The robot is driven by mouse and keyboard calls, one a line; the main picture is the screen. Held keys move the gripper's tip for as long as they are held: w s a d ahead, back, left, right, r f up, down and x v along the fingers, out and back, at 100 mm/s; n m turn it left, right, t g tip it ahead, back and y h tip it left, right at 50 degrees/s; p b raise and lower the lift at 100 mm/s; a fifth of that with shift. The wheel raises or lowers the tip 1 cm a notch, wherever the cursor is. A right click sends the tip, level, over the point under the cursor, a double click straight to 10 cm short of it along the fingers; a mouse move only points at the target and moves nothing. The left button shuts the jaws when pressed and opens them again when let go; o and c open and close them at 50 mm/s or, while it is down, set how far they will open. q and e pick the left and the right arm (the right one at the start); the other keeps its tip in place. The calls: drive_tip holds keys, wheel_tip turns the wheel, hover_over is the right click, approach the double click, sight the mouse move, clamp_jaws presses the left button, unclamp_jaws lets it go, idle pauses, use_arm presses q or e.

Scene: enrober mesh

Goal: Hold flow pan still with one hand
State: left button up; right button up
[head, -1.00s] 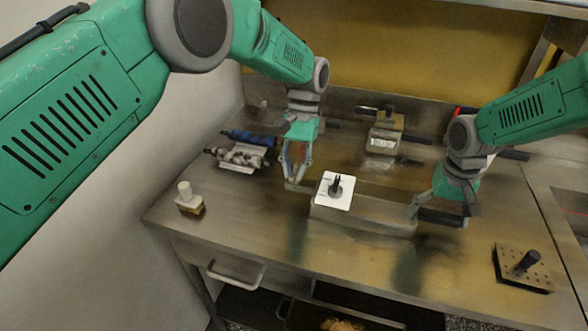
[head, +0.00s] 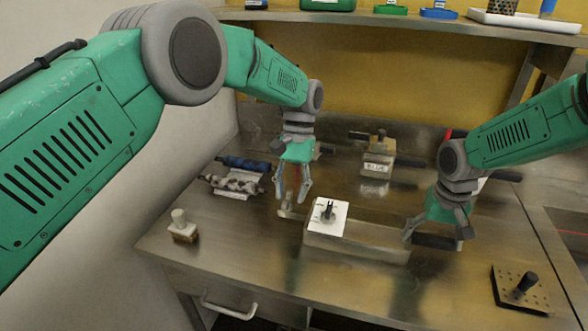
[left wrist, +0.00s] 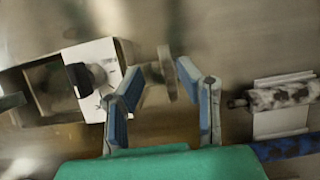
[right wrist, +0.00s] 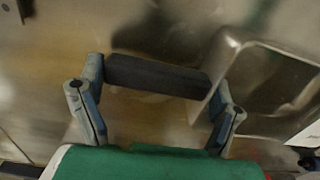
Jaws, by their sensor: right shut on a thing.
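The flow pan (head: 365,250) is an open metal tray on the steel bench. A white plate with a black knob (head: 327,216) sits over its left end; it also shows in the left wrist view (left wrist: 97,57). My right gripper (head: 437,239) is at the pan's right end, shut on its black handle (right wrist: 157,76), which spans between both fingers. My left gripper (head: 292,204) is open at the pan's left end. In the left wrist view a small metal disc-like piece (left wrist: 166,72) stands between its spread fingertips, apparently without contact.
Rollers (head: 232,183) lie at the left. A small block with a pale knob (head: 182,226) stands at the front left edge. A labelled metal box (head: 377,165) stands behind the pan. A perforated plate with a black knob (head: 522,287) lies front right. A shelf (head: 400,20) hangs above.

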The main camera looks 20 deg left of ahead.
use_arm(q)
drive_tip(key=v, duration=1)
drive_tip(key=shift+w+r, duration=0.25)
use_arm(e)
drive_tip(key=shift+s+d+f, duration=0.15)
drive_tip(key=shift+f, duration=0.05)
drive_tip(key=o, duration=1.4)
use_arm(q)
drive_tip(key=shift+w+d, duration=0.15)
use_arm(e)
drive_tip(key=shift+w+d+r, duration=0.1)
drive_tip(key=shift+w, duration=0.1)
